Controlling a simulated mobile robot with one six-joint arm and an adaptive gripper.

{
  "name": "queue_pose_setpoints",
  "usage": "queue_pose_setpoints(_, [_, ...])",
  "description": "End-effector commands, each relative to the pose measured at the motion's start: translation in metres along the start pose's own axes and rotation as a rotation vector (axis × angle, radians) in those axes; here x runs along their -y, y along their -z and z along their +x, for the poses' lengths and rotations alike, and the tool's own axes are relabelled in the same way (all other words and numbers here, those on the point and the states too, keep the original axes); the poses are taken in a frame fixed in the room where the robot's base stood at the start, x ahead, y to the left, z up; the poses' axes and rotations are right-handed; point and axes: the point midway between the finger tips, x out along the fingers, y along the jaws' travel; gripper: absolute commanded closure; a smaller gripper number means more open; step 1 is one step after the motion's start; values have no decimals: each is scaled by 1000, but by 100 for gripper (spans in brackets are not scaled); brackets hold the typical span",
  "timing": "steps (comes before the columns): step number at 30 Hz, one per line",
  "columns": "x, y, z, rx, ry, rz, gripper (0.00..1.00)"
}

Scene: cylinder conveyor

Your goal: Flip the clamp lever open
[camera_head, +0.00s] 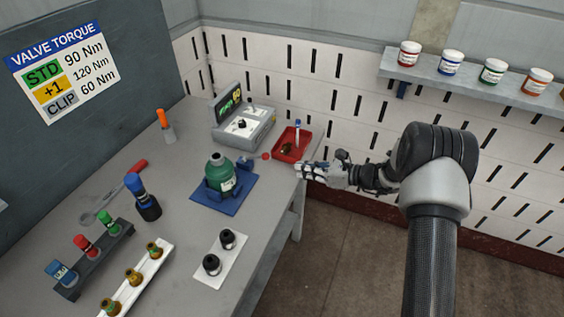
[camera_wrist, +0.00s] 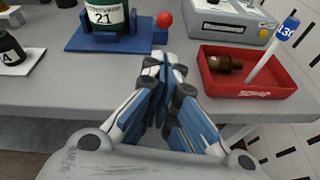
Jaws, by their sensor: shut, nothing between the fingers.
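A green gas cylinder (camera_head: 216,167) stands upright in a blue clamp fixture (camera_head: 236,193) on the grey workbench. The lever shows as a red ball knob (camera_head: 265,156) on a short arm at the fixture's right side. In the wrist view the knob (camera_wrist: 165,19) is beyond my fingertips, near the right end of the blue base (camera_wrist: 85,42). The cylinder (camera_wrist: 106,16) carries a label reading 21; its top is cut off there. My gripper (camera_head: 300,170) is shut and empty at the bench's right edge, apart from the knob. It also shows in the wrist view (camera_wrist: 164,66).
A red scrap tray (camera_wrist: 250,89) with a brown piece and a blue-tagged stick lies close to the right of my gripper. A grey tester (camera_head: 245,130) stands behind. Black caps on a white plate (camera_head: 233,258) lie in front. Bench between gripper and fixture is clear.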

Motion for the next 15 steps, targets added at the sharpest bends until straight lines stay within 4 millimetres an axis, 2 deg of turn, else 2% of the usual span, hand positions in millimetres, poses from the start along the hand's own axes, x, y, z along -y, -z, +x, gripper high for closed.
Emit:
queue_pose_setpoints(10, [0, 0, 2, 0, 0, 0, 100])
queue_pose_setpoints(15, [-1, 1, 18, 0, -3, -2, 100])
